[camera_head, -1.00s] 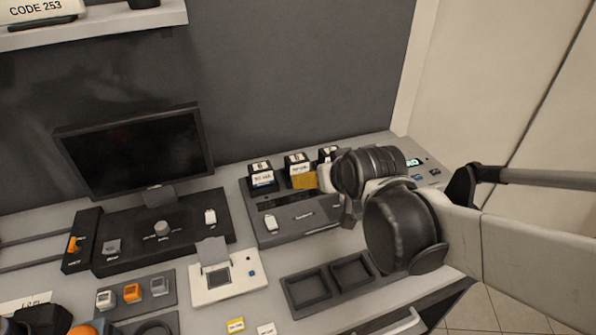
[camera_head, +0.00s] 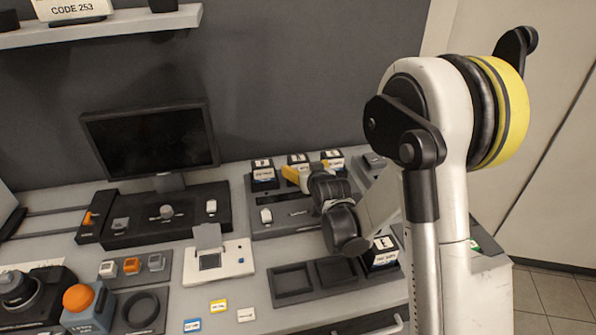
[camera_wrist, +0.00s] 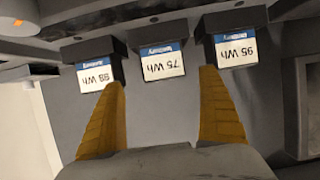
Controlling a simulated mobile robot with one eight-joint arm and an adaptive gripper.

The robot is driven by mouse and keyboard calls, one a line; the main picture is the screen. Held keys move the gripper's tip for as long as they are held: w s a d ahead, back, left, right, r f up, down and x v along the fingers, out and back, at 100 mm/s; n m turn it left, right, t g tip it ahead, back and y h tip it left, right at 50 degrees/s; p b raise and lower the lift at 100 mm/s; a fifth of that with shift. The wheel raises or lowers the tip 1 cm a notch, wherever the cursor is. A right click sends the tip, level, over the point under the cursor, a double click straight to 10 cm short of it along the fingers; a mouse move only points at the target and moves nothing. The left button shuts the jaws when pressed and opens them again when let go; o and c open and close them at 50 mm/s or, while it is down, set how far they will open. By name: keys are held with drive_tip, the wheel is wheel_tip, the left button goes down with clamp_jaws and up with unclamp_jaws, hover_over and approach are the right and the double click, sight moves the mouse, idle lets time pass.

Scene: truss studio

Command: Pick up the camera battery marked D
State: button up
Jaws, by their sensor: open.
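Three dark camera batteries with white labels stand in a row on the charger at the back: a left one (camera_head: 263,174), a middle one (camera_head: 297,159) and a right one (camera_head: 333,158). Their top marks are too small to read, so I cannot tell which is D. In the wrist view their labels appear upside down: the middle battery (camera_wrist: 163,62) reads 75 Wh, the right one (camera_wrist: 236,52) 95 Wh, the left one (camera_wrist: 97,76) seemingly 98 Wh. My gripper (camera_wrist: 162,80) is open and empty, its yellow fingers either side of the middle battery's label. It also shows in the head view (camera_head: 293,174).
Another labelled battery (camera_head: 383,252) stands right of the dark two-pocket tray (camera_head: 292,296), partly behind my arm. The charger (camera_head: 290,215) lies under my gripper. A monitor (camera_head: 150,140) and a white device (camera_head: 232,265) stand to the left. The shelf (camera_head: 100,27) is above.

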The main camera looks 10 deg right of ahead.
sight(300, 164)
drive_tip(key=x, duration=0.2)
drive_tip(key=b+x, duration=0.1)
drive_tip(key=x, duration=0.1)
drive_tip(key=b+x, duration=0.1)
drive_tip(key=x, duration=0.1)
drive_tip(key=shift+w+a+f, duration=0.1)
drive_tip(key=shift+w+a, duration=0.2)
drive_tip(key=shift+a, duration=0.05)
drive_tip(key=shift+s, duration=0.1)
drive_tip(key=shift+c, duration=0.6)
drive_tip(key=c, duration=1.4)
